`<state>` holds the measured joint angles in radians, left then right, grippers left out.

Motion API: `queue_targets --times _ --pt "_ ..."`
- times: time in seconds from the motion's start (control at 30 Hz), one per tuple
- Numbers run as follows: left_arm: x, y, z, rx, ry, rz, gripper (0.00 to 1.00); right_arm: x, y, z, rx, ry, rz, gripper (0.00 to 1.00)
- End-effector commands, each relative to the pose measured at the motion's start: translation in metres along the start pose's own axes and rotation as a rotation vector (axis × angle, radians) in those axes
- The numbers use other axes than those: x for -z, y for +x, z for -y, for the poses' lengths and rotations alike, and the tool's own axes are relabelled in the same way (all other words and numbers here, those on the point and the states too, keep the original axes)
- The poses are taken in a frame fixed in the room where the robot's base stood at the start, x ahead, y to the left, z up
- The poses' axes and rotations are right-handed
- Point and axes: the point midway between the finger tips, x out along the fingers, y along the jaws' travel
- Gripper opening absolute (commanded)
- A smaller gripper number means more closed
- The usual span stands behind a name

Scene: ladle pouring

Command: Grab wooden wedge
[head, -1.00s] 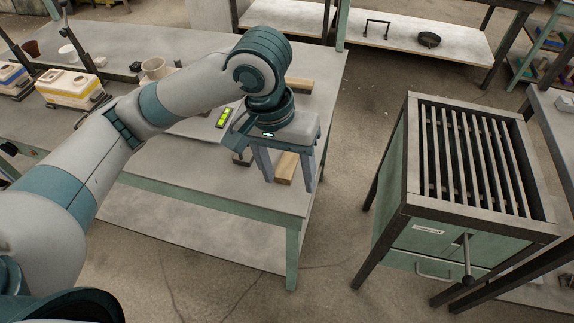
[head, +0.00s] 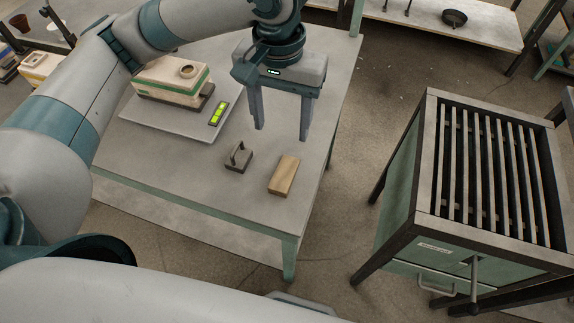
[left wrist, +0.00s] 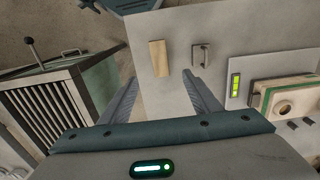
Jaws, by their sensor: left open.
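The wooden wedge (head: 284,175) is a small tan block lying near the right front part of the grey table (head: 200,200). It also shows in the left wrist view (left wrist: 158,58), just beyond the space between the fingertips. My left gripper (head: 281,133) is open, fingers pointing down, with nothing between them. In the head view its fingertips appear above and behind the wedge, apart from it. In the left wrist view the gripper (left wrist: 160,77) has its fingers spread on either side of the wedge's line. My right gripper is not in view.
A dark metal piece with a handle (head: 238,157) lies just left of the wedge. A cream mould with a green band (head: 172,82) sits on a flat plate with a lit display (head: 219,113). A slatted-top cabinet (head: 425,165) stands right of the table, across a floor gap.

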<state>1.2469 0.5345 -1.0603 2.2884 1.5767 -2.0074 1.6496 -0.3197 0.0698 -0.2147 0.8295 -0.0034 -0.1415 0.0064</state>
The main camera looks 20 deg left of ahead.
Motion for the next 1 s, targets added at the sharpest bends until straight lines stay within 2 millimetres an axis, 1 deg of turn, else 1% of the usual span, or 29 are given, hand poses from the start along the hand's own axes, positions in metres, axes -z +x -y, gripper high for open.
queue_targets --times 0.33,0.47,0.57,0.67,1.0 --pt "0.000 0.001 0.000 0.000 0.000 0.000 0.57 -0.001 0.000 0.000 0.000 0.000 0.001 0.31" --pt "0.000 0.006 0.000 0.000 0.000 0.002 0.57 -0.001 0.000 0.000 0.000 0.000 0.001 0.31" --pt "-0.001 0.016 0.000 0.000 0.000 0.003 0.57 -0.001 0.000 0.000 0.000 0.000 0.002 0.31" --pt "-0.001 0.029 0.000 0.000 0.000 0.005 0.57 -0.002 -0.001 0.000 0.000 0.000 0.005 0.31" --pt "-0.001 0.091 0.000 0.000 -0.001 0.005 0.57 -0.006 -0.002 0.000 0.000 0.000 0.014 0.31"
